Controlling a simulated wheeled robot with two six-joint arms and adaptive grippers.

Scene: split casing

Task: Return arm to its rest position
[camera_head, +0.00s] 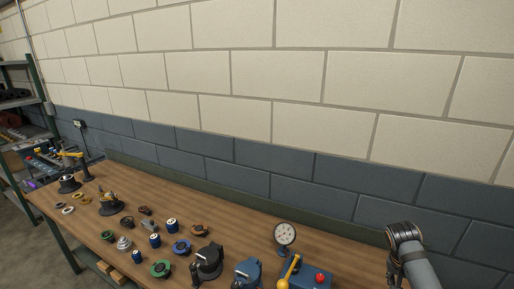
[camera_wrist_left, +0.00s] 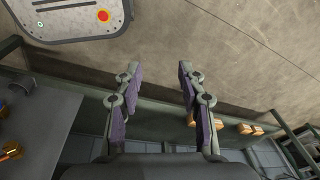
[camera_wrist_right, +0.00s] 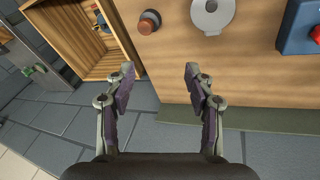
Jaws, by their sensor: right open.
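My left gripper (camera_wrist_left: 157,72) is open and empty in the left wrist view, with the floor and a green bench frame behind its fingers. Neither gripper's fingers show in the head view. A grey and black part of my right arm (camera_head: 415,262) stands at the lower right there. A black casing part (camera_head: 207,262) and a blue casing part (camera_head: 247,272) sit on the workbench (camera_head: 150,205).
A dial gauge (camera_head: 285,234) and a blue box with a red button (camera_head: 318,279) stand on the bench near my right arm. Several small rings and cylinders lie to the left. An open wooden box (camera_wrist_right: 92,38) shows in the right wrist view. A block wall closes the back.

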